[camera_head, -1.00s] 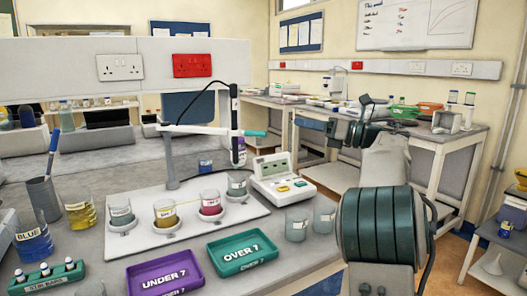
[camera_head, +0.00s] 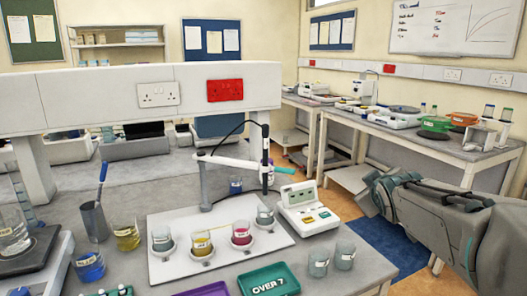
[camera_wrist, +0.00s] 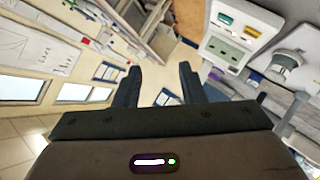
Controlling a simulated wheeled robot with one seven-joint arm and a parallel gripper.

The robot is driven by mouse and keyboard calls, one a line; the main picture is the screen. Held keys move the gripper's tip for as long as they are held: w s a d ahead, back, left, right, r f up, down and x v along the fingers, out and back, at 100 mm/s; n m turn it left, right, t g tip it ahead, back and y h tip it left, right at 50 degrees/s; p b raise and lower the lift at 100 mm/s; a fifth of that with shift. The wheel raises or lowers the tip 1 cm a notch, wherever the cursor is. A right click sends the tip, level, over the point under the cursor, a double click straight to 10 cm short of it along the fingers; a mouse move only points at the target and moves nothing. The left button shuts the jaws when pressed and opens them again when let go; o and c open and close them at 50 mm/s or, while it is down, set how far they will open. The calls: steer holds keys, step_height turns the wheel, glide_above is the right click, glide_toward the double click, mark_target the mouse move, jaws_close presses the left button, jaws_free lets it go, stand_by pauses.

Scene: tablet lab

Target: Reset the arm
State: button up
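My gripper (camera_wrist: 160,85) shows in the wrist view with its two dark fingers apart and nothing between them. That view looks out over the room, tilted, with windows, wall posters and the meter beyond the fingers. In the head view my arm is folded low at the right, beside the bench, and the gripper itself cannot be made out there.
The bench holds a white board (camera_head: 163,272) with several beakers, a meter (camera_head: 306,207), two clear beakers (camera_head: 318,262), a green tray (camera_head: 268,282) and a purple tray (camera_head: 205,290). A metal pot (camera_head: 94,222) stands left. Open floor (camera_head: 385,243) lies at the right.

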steer(key=s+a+f+m+g+y+p, duration=0.1)
steer(key=s+a+f+m+g, duration=0.1)
steer(key=s, duration=0.6)
steer(key=s+a+f+m+g+y+p, duration=0.1)
steer(key=s+a+f+g, duration=0.3)
steer(key=s, duration=0.4)
steer(key=s+a+f+m+g+p, duration=0.3)
steer(key=s+a+f+g, duration=0.1)
steer(key=s, duration=0.4)
steer(key=shift+s+a+f+y, duration=0.15)
steer(key=shift+a+f+y, duration=0.25)
